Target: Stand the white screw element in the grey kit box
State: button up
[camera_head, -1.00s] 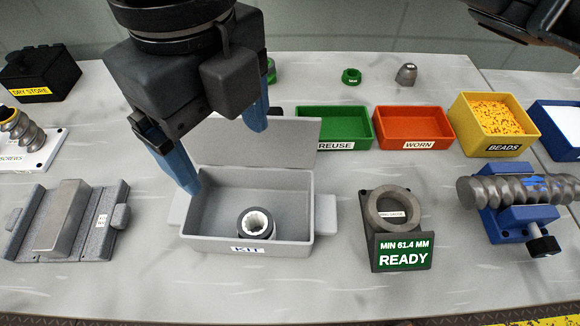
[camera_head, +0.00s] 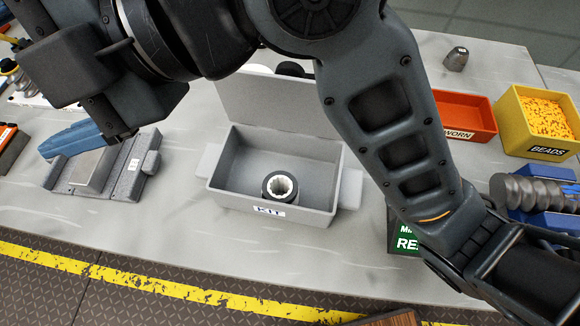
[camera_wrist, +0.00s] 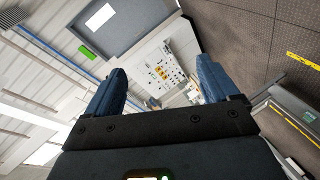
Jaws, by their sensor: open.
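The grey kit box (camera_head: 330,207) stands open on the bench in the head view, its lid (camera_head: 275,105) raised at the back. Inside, near the front wall, a short dark round element with a white toothed bore (camera_head: 281,187) stands upright, bore facing up. It is the only piece I see in the box. A white round thing (camera_head: 258,69) shows partly behind the lid; I cannot tell what it is. My gripper (camera_head: 75,140) is left of the box, above the grey fixture. In the wrist view its blue fingers (camera_wrist: 162,82) are apart with nothing between them.
A grey fixture with a block (camera_head: 88,170) lies left of the box. My forearm crosses right of the box and partly hides the gauge's green display (camera_head: 404,240). The orange WORN bin (camera_head: 465,113) and yellow BEADS bin (camera_head: 546,152) are farther right. Bench in front is clear.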

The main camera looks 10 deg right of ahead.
jog(key=d+f+m+t+h, duration=0.3)
jog(key=d+f+m+t, duration=0.45)
jog(key=m, duration=0.45)
jog(key=d+f+m+t+h, duration=0.4)
jog(key=d+f+m+t, duration=0.4)
jog(key=m, duration=0.5)
jog(key=s+d+f+m+g+h, duration=0.2)
jog(key=s+d+f+m+h, duration=0.25)
jog(key=s+d, duration=0.55)
jog(key=s+d+h, duration=0.3)
jog(key=s+d, duration=0.7)
jog(key=s, duration=0.3)
jog(key=shift+d+f, duration=0.25)
jog(key=shift+m, duration=0.25)
